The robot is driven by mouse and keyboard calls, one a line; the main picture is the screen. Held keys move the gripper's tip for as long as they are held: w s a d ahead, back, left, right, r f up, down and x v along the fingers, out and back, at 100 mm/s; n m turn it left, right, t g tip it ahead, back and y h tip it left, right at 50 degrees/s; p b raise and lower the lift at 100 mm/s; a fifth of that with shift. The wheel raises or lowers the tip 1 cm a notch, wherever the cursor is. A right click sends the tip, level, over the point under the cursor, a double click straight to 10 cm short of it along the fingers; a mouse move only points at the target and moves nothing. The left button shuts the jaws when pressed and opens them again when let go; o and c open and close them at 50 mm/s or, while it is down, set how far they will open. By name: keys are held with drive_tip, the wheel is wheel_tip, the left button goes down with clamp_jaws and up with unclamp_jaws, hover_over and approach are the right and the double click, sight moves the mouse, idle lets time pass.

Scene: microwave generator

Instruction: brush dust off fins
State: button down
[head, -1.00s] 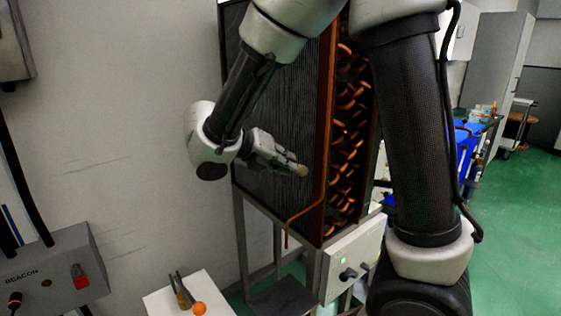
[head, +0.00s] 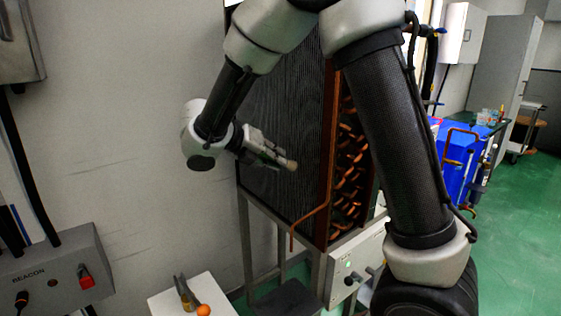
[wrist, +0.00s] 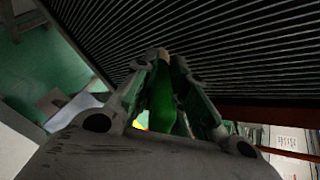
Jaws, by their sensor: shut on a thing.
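The dark finned coil (head: 285,110) stands upright on a metal frame, its fins running as fine vertical lines in the head view. My gripper (head: 274,156) is in front of the fin face, shut on a brush. The brush's pale tip (head: 292,165) points right, near the fins' right part. In the wrist view, the green brush handle (wrist: 165,100) lies between my gripper's fingers (wrist: 165,68), and the tip lies against or just before the fins (wrist: 220,50). I cannot tell whether the bristles touch. No dust can be made out clearly.
Copper bends (head: 350,155) fill the coil's right side, and a copper pipe (head: 310,215) sticks out below. A grey control box (head: 355,262) sits underneath. A white table (head: 165,305) at bottom left bears small tools and an orange ball (head: 203,310).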

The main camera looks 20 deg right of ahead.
drive_tip(key=shift+w+a, duration=0.15)
drive_tip(key=shift+w, duration=0.2)
drive_tip(key=s+a, duration=0.2)
drive_tip(key=a, duration=0.3)
drive_tip(key=shift+a, duration=0.35)
drive_tip(key=a, duration=0.3)
drive_tip(key=shift+s, duration=0.4)
drive_tip(key=shift+d, duration=0.1)
idle(0.3)
drive_tip(key=shift+w+d, duration=0.4)
drive_tip(key=shift+d, duration=0.85)
drive_tip(key=shift+w+d, duration=0.45)
drive_tip(key=shift+d, duration=0.8)
drive_tip(key=shift+w+d, duration=0.4)
drive_tip(key=shift+d, duration=0.85)
drive_tip(key=shift+w+d, duration=0.15)
drive_tip(key=shift+d, duration=0.35)
